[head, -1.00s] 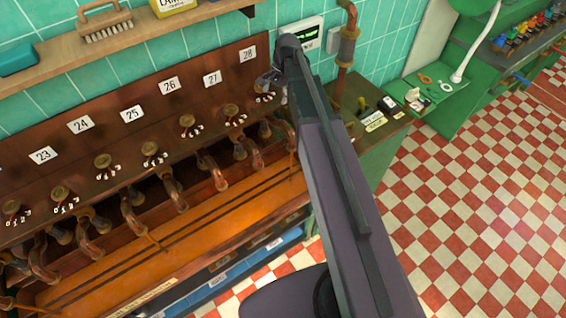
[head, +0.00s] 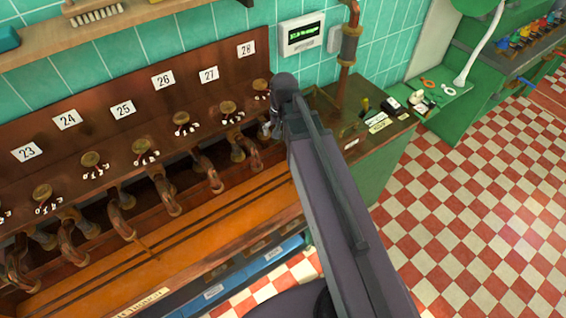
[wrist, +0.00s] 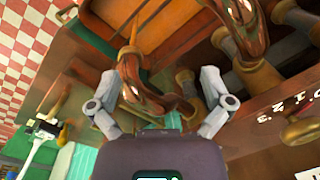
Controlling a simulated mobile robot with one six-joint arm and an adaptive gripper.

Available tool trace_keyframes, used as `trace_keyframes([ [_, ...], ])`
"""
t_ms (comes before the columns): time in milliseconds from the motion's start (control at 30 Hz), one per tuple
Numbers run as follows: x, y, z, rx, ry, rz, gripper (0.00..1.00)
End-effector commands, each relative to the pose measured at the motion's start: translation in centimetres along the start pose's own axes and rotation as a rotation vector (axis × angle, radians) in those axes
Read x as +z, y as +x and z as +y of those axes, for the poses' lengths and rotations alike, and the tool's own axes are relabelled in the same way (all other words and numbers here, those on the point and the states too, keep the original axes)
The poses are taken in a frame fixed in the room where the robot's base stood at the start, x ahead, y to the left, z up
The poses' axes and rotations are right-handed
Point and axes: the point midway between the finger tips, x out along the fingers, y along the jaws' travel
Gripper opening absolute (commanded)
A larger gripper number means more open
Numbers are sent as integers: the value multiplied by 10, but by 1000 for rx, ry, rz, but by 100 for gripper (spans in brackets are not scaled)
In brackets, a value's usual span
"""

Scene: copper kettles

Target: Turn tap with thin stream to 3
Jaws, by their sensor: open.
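A row of copper taps with round brass knobs runs along a brown panel under number cards in the head view. Small white digits surround each knob. The knob under card 28 (head: 260,85) is partly beside my arm. My gripper (head: 268,130) is mostly hidden by my arm at the right end of the row. In the wrist view my gripper (wrist: 160,75) is open and empty, with a curved copper spout (wrist: 130,68) beyond its fingers. A knob (wrist: 304,132) with digits is at far right.
An orange trough (head: 190,225) lies below the spouts. A small green-lit display (head: 302,33) and a vertical copper pipe (head: 348,50) are on the tiled wall. A green counter (head: 375,135) stands right of the taps. The checkered floor (head: 470,210) is open at right.

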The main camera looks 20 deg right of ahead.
Motion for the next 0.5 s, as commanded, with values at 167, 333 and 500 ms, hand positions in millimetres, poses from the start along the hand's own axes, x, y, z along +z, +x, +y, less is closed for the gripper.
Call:
trace_keyframes([
  [167,23,20,8,26,-110,10,100],
  [333,40,33,14,49,-211,18,100],
  [500,52,42,20,68,-290,23,100],
])
